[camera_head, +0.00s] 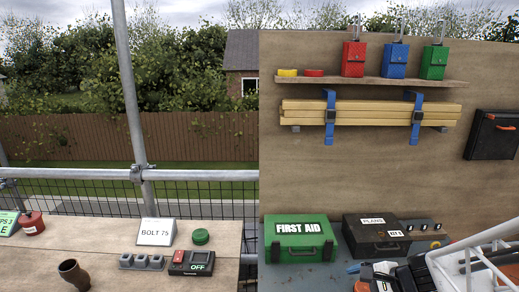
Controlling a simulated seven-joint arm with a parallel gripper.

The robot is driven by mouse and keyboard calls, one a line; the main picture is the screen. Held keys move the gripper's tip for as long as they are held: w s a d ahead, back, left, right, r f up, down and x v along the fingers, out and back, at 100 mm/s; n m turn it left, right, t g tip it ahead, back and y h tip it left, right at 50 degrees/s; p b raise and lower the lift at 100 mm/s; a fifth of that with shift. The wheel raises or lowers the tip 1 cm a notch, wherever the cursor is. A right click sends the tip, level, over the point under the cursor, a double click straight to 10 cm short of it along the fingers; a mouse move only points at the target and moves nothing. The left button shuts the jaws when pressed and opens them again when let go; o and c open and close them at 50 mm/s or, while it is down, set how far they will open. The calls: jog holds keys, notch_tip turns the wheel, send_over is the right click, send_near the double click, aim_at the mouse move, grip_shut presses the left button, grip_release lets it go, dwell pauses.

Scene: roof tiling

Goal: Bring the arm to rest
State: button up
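The task names only my arm. I cannot make out my gripper or its fingertips anywhere in the head view. Whether it holds anything is not shown.
A light wooden bench (215,231) at lower left carries a "BOLT 75" sign (156,232), a switch box reading OFF (192,263) and a brown pipe piece (74,274). A green FIRST AID case (300,238) and dark PLANS case (377,234) stand right. A white-barred object (480,258) crowds lower right.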

jog(key=s+a+r+n+g+h, duration=0.1)
jog(key=s+a+r+n+h, duration=0.1)
jog(key=s+r+n+h, duration=0.2)
jog(key=s+a+r+n+g+h, duration=0.1)
jog(key=s+r+n+h, duration=0.3)
jog(key=n, duration=0.7)
notch_tip(320, 180, up, 4)
jog(key=shift+s+a, duration=0.8)
jog(key=shift+s, duration=0.45)
